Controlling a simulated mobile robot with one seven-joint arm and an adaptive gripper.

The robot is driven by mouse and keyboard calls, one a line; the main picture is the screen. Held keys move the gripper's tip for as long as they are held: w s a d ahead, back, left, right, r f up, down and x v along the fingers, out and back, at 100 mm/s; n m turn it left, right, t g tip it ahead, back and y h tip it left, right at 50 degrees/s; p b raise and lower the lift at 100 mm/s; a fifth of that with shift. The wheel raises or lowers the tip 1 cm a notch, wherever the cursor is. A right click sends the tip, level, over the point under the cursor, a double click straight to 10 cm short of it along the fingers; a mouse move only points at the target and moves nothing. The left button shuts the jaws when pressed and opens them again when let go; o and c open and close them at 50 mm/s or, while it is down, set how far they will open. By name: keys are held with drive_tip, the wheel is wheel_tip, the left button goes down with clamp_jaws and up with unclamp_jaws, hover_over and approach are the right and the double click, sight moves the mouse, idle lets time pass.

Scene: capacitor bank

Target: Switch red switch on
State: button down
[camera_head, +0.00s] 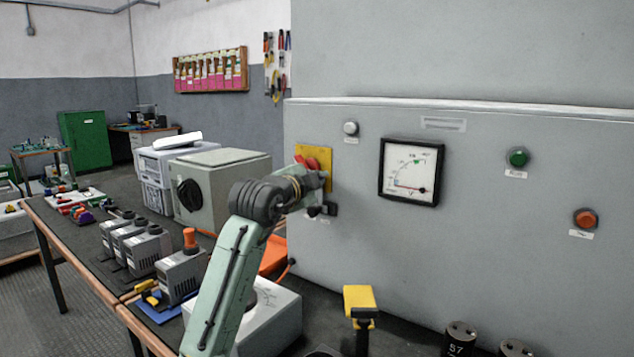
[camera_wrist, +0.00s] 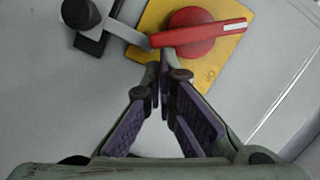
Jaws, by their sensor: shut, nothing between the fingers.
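The red switch (camera_wrist: 195,35) is a round red knob with a bar handle on a yellow plate (camera_wrist: 152,18). Its bar lies slanted across the plate, with a white mark at its right end in the wrist view. In the head view the red switch (camera_head: 303,161) and yellow plate (camera_head: 326,156) show on the grey cabinet, partly hidden by my arm. My gripper (camera_wrist: 166,68) is shut and empty, its fingertips close below the bar's left end. I cannot tell whether they touch it. In the head view my gripper (camera_head: 318,182) is in front of the plate's lower part.
A black knob (camera_wrist: 82,14) with a grey lever is just left of the plate. The cabinet (camera_head: 480,260) also carries a white lamp (camera_head: 351,128), a meter (camera_head: 411,172), a green button (camera_head: 518,157) and an orange-red button (camera_head: 586,218). A grey box (camera_head: 222,185) stands left of my arm.

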drive_tip(key=a+f+m+b, duration=0.1)
drive_tip(key=m+b, duration=0.1)
drive_tip(key=m, duration=0.2)
drive_tip(key=w+a+f+m+t+b, duration=0.1)
drive_tip(key=m+b, duration=0.1)
drive_tip(key=m, duration=0.2)
drive_tip(key=w+a+f+m+t+h+b, duration=0.1)
drive_tip(key=f+m+b, duration=0.1)
drive_tip(key=m, duration=0.1)
drive_tip(key=shift+w+a+m+b, duration=0.1)
drive_tip(key=shift+w+m+b, duration=0.05)
drive_tip(key=shift+m+b, duration=0.2)
idle(0.9)
drive_tip(key=shift+w+a+t, duration=0.3)
drive_tip(key=shift+a, duration=0.1)
idle(0.6)
drive_tip(key=shift+s+f, duration=0.1)
drive_tip(key=v, duration=1.2)
drive_tip(key=shift+a, duration=0.1)
